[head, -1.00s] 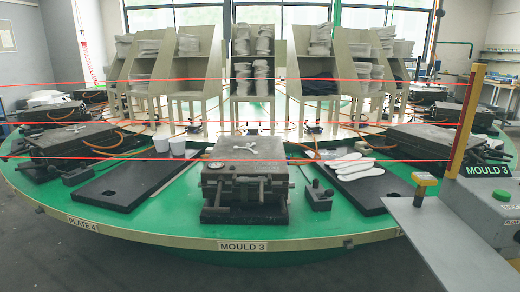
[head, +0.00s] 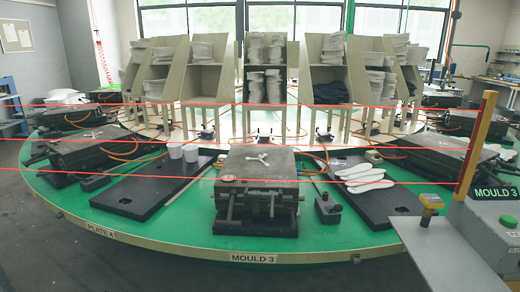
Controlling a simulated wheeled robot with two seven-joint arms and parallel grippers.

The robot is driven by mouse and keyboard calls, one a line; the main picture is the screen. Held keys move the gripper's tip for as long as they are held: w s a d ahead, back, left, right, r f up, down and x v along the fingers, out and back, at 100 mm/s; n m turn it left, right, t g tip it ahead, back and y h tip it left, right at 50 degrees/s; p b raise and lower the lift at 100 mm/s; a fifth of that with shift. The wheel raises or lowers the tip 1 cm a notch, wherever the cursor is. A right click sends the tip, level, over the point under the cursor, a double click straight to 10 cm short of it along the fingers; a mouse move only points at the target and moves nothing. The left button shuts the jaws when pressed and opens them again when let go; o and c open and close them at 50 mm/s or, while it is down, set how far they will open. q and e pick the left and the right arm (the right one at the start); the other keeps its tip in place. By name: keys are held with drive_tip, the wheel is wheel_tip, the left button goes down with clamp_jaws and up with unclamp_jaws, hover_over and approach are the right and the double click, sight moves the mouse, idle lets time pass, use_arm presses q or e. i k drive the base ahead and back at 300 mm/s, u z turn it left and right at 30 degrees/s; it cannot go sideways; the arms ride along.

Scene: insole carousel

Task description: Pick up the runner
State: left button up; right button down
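A small white branched piece (head: 264,159), which looks like the runner, lies on top of the dark closed mould block (head: 258,180) at the front middle of the green carousel, above the MOULD 3 label (head: 255,257). Neither of my grippers shows in the head view.
A black board with white insoles (head: 376,211) lies right of the mould, another with white cups (head: 125,203) left. A small black box (head: 328,209) sits beside the mould. Red lines cross in front. A yellow-red post (head: 475,145), control box (head: 488,220) and grey plate (head: 445,255) stand front right.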

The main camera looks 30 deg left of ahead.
sight(260, 158)
drive_tip(key=u, duration=2.2)
drive_tip(key=i, duration=1.8)
drive_tip(key=z, duration=3.1)
